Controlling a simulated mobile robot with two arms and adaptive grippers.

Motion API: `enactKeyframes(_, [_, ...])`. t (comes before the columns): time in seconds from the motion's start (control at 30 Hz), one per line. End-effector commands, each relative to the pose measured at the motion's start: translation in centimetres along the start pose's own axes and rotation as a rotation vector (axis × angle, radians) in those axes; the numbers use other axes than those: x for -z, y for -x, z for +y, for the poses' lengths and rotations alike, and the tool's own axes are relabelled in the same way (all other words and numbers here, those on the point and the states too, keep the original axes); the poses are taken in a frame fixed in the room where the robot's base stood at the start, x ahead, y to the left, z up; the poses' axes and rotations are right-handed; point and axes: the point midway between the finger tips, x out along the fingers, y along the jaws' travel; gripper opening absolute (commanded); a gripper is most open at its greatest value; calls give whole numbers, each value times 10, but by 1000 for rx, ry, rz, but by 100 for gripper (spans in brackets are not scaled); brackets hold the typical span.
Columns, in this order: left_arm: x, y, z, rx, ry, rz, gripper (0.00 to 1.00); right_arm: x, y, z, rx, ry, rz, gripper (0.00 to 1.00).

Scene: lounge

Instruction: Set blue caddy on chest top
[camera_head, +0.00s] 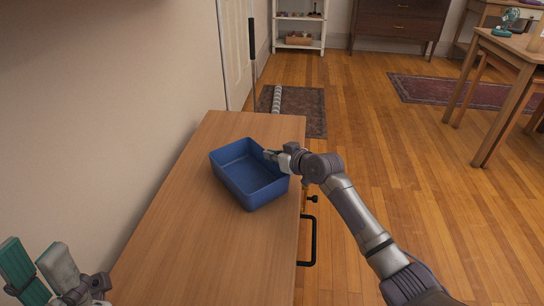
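The blue caddy (238,189) is an open, empty rectangular box. It is upright over the wooden chest top (190,240), near the far end, and looks to be resting on it. My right gripper (270,155) is at the caddy's far right rim, with a fingertip reaching over the edge. The fingers are too small to tell whether they grip the wall.
A wall runs along the chest's left side. A black handle (313,242) sticks out from the chest's right side. The chest top is clear in front of the caddy. A rug (304,108), white shelf (299,22), dark dresser (400,22) and wooden table (512,45) stand farther off.

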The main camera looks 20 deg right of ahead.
Motion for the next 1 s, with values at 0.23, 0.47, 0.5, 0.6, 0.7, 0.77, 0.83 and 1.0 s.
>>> enactKeyframes(0.23, [0,0,0,0,0,-1,40,0,0,0,0,0,-1,31])
enactKeyframes(0.47, [0,-1,0,0,0,-2,40,0,1,0,-1,0,-1,31])
enactKeyframes(0.5, [0,-2,0,0,0,-2,40,1,3,1,-1,0,0,31])
enactKeyframes(0.6, [1,-7,0,0,0,-3,40,2,14,1,-2,0,-1,31])
enactKeyframes(0.7, [3,-16,0,0,0,-3,40,3,32,1,-2,2,-3,31])
enactKeyframes(0.77, [-2,-19,0,0,-2,-34,40,2,41,1,-1,0,-2,31])
enactKeyframes(0.83, [-23,-20,-3,2,-11,-150,40,2,52,1,-1,1,-2,31])
enactKeyframes(1.0, [-59,-15,-7,7,-23,-363,40,2,77,1,-2,0,-2,31])
